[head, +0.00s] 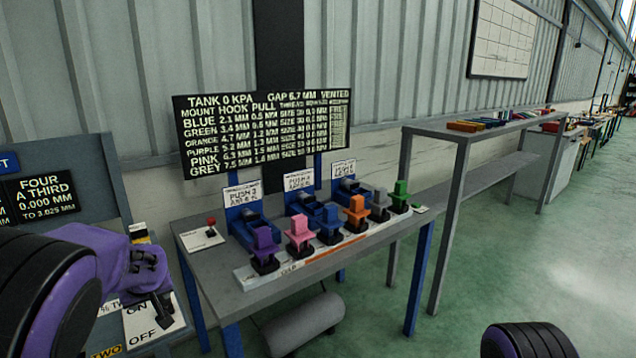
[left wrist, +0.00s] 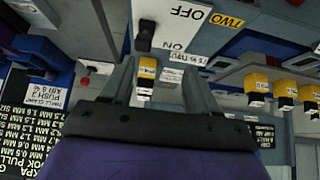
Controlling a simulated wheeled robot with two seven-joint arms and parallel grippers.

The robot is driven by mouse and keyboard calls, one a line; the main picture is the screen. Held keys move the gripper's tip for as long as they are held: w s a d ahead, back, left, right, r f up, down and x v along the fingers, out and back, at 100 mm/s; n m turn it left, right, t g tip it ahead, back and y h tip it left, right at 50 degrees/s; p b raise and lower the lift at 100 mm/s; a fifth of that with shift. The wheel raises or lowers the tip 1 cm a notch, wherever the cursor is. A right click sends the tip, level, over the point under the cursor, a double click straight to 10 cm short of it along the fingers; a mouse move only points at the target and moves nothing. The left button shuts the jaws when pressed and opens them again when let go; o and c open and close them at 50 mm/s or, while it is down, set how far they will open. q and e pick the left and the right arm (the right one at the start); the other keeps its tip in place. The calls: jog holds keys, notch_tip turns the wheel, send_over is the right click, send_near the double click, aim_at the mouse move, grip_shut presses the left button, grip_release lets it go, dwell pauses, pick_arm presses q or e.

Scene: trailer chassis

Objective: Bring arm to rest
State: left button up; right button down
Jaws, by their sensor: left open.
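My left arm comes in from the left in the head view, with my left gripper (head: 158,290) in front of the ON/OFF plate (head: 140,322) on the left panel. In the left wrist view the left gripper (left wrist: 160,72) is open. A yellow-topped part (left wrist: 147,70) shows between its fingers, seemingly beyond them; I see no contact. The ON/OFF plate (left wrist: 172,22) with its dark switch (left wrist: 145,35) appears upside down past the fingertips. A dark rounded part of mine shows at the head view's bottom right; my right gripper is out of view.
A grey table (head: 235,300) carries a row of coloured blocks, including a pink one (head: 299,230) and a green one (head: 400,190), and a red-knobbed lever (head: 211,222). A text board (head: 265,130) stands behind. A long shelf (head: 480,128) runs right; green floor (head: 500,270) there is clear.

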pick_arm(q)
jog(key=s+d+f+m+t, duration=0.1)
jog(key=s+d+f, duration=0.1)
jog(key=s+f, duration=0.7)
jog(key=s+d+f+t, duration=0.2)
jog(key=s+f, duration=0.4)
jog(key=f, duration=0.7)
jog(key=s+d+f+g, duration=0.1)
jog(key=s+f, duration=0.3)
jog(key=s, duration=0.4)
jog(key=s+d+f+g+b, duration=0.1)
jog(key=s+f+g, duration=0.1)
jog(key=s, duration=0.6)
jog(key=s+d+f+g+h, duration=0.1)
jog(key=s+f+g, duration=0.1)
jog(key=s+f, duration=0.3)
jog(key=s, duration=0.4)
jog(key=shift+d+f+g+b, duration=0.25)
jog(key=shift+f+g+b, duration=0.05)
jog(key=shift+f+b, duration=0.05)
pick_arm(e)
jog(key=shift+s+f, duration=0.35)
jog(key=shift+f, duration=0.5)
